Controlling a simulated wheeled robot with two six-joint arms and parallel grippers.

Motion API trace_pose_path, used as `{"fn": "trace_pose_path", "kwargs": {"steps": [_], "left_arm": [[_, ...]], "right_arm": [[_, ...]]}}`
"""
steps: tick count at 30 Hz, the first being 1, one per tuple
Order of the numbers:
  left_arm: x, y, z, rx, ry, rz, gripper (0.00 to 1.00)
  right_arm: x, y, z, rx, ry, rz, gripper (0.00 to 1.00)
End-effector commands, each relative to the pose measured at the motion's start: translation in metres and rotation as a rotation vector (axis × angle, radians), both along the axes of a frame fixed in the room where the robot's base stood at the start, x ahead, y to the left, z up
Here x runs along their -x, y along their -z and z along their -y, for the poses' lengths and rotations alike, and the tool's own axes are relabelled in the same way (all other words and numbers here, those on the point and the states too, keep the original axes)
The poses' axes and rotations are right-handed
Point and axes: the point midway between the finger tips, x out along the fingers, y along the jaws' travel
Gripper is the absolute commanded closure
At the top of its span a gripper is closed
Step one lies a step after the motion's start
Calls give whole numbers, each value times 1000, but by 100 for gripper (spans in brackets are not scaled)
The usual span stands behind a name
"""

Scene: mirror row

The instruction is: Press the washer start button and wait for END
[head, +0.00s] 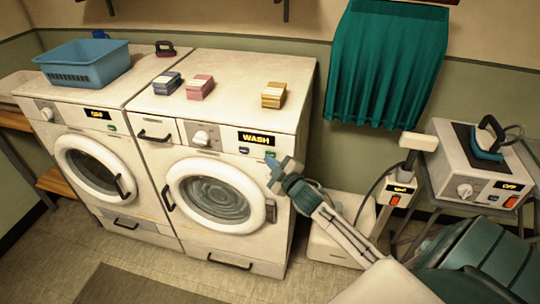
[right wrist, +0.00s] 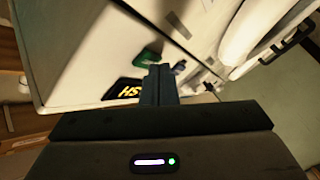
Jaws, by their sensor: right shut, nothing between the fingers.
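The washer (head: 285,215) is the right one of two white front-loaders, and its display (head: 256,138) reads WASH. Its round door (head: 219,197) is closed, with a swirl behind the glass. Below the display are a blue button (head: 244,150) and a green button (head: 270,154). My right gripper (head: 271,164) is shut and empty, its tip just below the green button; I cannot tell if it touches. My left gripper is not in view.
The other machine (head: 95,165) stands at left, with a blue basket (head: 85,63) on top. Several small boxes, including a yellow one (head: 274,95), lie on the washer top. A teal curtain (head: 380,65) hangs behind. An iron station (head: 482,165) stands at right. Floor in front is clear.

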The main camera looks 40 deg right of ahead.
Motion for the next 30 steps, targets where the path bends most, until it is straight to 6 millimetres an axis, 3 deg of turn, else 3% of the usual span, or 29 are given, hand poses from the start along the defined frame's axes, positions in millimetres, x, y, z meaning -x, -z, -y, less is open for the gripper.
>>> {"fn": "trace_pose_path", "kwargs": {"steps": [19, 30], "left_arm": [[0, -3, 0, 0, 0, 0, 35], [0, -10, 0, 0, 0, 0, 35]], "right_arm": [[10, 0, -12, -1, -1, -1, 100], [32, -1, -38, -3, 0, -1, 100]]}}
